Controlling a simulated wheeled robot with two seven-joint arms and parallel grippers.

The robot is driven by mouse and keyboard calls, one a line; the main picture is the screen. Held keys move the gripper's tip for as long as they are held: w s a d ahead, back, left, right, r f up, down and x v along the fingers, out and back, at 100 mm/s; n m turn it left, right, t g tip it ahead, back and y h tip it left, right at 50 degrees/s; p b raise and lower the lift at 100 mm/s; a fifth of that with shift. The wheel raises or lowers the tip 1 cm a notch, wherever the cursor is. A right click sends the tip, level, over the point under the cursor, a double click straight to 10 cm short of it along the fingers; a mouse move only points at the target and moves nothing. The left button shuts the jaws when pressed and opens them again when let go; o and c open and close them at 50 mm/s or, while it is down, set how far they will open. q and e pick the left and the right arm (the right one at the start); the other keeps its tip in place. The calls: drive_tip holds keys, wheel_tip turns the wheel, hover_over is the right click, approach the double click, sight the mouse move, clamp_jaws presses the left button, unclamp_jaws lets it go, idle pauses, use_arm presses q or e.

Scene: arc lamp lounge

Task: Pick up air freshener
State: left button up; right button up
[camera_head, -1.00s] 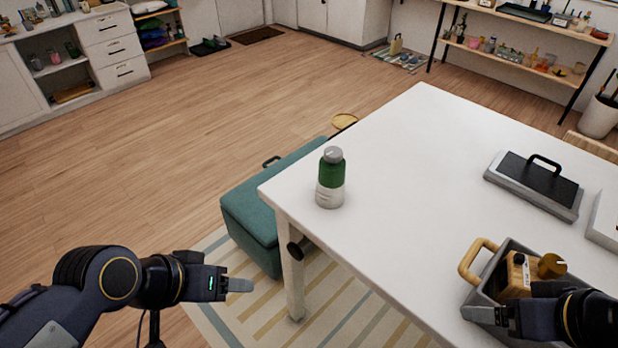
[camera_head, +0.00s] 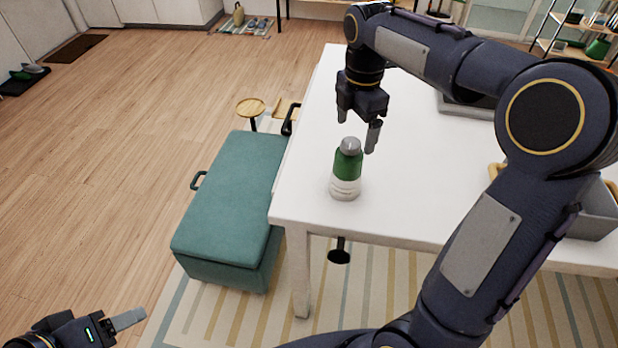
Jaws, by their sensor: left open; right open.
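The air freshener, a green and white bottle with a grey cap (camera_head: 346,172), stands upright near the left front corner of the white table (camera_head: 308,196). My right gripper (camera_head: 357,133) points down at the bottle's top, its fingers spread to either side of the cap. It appears just above or behind the cap; whether it touches cannot be told. Nothing is held in it. My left gripper (camera_head: 128,320) is low at the lower left, away from the table, and holds nothing visible.
A teal storage bench (camera_head: 225,205) stands against the table's left side. A grey crate (camera_head: 597,215) with a wooden handle is at the right, partly behind my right arm. A dark-topped grey item (camera_head: 466,106) lies farther back. Table surface around the bottle is clear.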

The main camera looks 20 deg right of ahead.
sight(349, 155)
drive_tip(key=shift+w+a+f, duration=0.15)
drive_tip(key=shift+w+a, duration=0.15)
drive_tip(key=shift+f, duration=0.35)
drive_tip(key=f, duration=0.7)
drive_tip(key=shift+s, duration=0.35)
drive_tip(key=shift+c, duration=0.5)
drive_tip(key=c, duration=1.4)
drive_tip(key=shift+r, duration=0.1)
drive_tip(key=shift+c, duration=1.1)
drive_tip(key=shift+r, duration=0.1)
